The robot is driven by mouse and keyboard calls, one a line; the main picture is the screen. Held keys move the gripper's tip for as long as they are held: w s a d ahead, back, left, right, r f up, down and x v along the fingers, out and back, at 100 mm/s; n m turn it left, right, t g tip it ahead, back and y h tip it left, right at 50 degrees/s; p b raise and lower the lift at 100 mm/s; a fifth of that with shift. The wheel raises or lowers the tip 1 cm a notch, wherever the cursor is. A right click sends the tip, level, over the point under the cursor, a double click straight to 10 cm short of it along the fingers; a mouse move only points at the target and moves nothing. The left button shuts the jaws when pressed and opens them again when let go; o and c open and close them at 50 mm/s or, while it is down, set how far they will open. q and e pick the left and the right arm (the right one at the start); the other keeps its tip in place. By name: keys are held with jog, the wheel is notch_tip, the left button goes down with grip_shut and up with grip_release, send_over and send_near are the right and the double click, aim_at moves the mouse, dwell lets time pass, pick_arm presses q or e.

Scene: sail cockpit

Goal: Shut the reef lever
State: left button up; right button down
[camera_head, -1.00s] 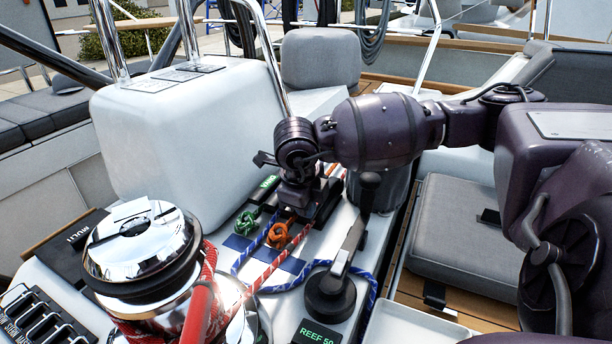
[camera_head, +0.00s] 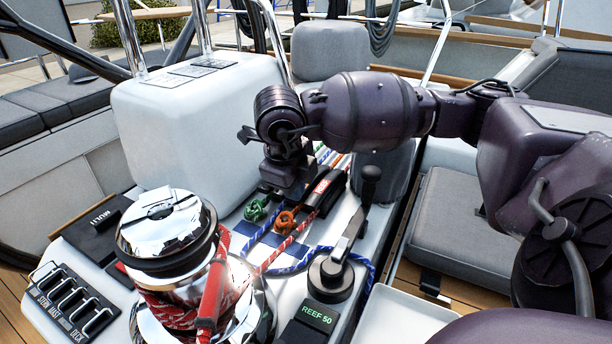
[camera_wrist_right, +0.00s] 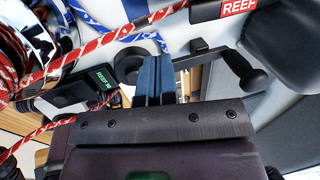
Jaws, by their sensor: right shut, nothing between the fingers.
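The reef lever (camera_head: 325,192) is a black clutch lever with a red label, on the console beside the red-flecked line. In the head view it looks low and in line with the ropes; whether it is fully down is hard to tell. In the right wrist view its red REEF label (camera_wrist_right: 238,7) shows at the top right corner. My right gripper (camera_head: 287,192) is shut and empty, just left of the lever and apparently above the console. Its blue fingers (camera_wrist_right: 154,78) are together in the wrist view. My left gripper is out of view.
A chrome winch (camera_head: 165,230) wrapped in red line stands front left. Green and orange rope knots (camera_head: 286,220) lie close below the gripper. A white box (camera_head: 195,120) rises behind left.

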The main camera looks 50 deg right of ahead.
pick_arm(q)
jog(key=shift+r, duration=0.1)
pick_arm(e)
jog(key=shift+s+a+r, duration=0.15)
jog(key=shift+a+r, duration=0.15)
jog(key=shift+a, duration=0.25)
jog(key=shift+s+a+r, duration=0.15)
jog(key=shift+a+r, duration=0.15)
jog(key=shift+a, duration=0.2)
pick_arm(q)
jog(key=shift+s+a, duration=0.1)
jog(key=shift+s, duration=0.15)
